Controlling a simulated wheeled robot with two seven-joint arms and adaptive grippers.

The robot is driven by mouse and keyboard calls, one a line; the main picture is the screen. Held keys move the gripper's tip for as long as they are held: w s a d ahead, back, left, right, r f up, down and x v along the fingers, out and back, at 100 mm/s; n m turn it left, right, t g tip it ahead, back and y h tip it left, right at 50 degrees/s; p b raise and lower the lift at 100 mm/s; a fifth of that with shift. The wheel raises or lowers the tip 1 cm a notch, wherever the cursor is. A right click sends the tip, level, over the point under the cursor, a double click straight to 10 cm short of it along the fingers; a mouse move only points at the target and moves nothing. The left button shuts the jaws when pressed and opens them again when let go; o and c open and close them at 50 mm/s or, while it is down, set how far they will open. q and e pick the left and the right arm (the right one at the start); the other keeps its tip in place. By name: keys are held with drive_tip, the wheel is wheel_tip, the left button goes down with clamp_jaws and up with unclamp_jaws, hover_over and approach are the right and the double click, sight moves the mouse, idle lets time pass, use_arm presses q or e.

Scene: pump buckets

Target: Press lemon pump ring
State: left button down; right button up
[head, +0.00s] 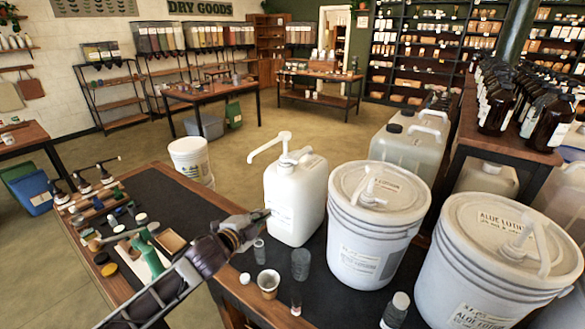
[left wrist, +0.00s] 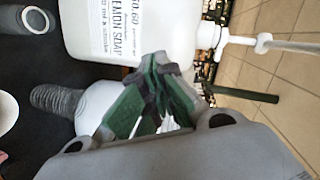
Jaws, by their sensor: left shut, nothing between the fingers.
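The lemon soap jug (head: 295,205) is white and stands upright on the dark counter mat. Its label reads LEMON SOAP in the left wrist view (left wrist: 105,25). Its white pump (head: 284,137) sticks up from the top, with the spout toward the left. In the left wrist view the pump lies sideways, with a white ring (left wrist: 263,43) on its stem and a collar (left wrist: 208,36) at the jug neck. My left gripper (head: 264,214) is shut and empty, low at the jug's left front, below the pump. Its green-padded fingertips (left wrist: 160,75) are together. My right gripper is not in view.
Two large white buckets with pumps, one (head: 375,225) beside the jug and one marked aloe lotion (head: 495,255), stand to the right. Clear cups (head: 300,264), a paper cup (head: 268,283) and a small bottle (head: 396,310) stand in front. A small white bucket (head: 190,158) is behind left.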

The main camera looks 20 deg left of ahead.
use_arm(q)
wheel_tip(320, 180, up, 9)
drive_tip(key=w+d+m+t+h, duration=0.1)
drive_tip(key=w+m+h, duration=0.1)
drive_tip(key=m, duration=0.3)
drive_tip(key=shift+m+t+h, duration=0.4)
drive_tip(key=shift+h, duration=0.4)
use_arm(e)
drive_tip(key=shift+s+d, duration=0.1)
use_arm(q)
drive_tip(key=shift+w+d+r, duration=0.1)
drive_tip(key=shift+w, duration=0.1)
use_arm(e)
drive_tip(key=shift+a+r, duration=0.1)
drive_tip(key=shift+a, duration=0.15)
use_arm(q)
drive_tip(key=p, duration=0.2)
approach(294, 161)
drive_tip(key=shift+w+d, duration=1.25)
drive_tip(key=shift+p+x, duration=0.5)
drive_tip(key=shift+x, duration=1.45)
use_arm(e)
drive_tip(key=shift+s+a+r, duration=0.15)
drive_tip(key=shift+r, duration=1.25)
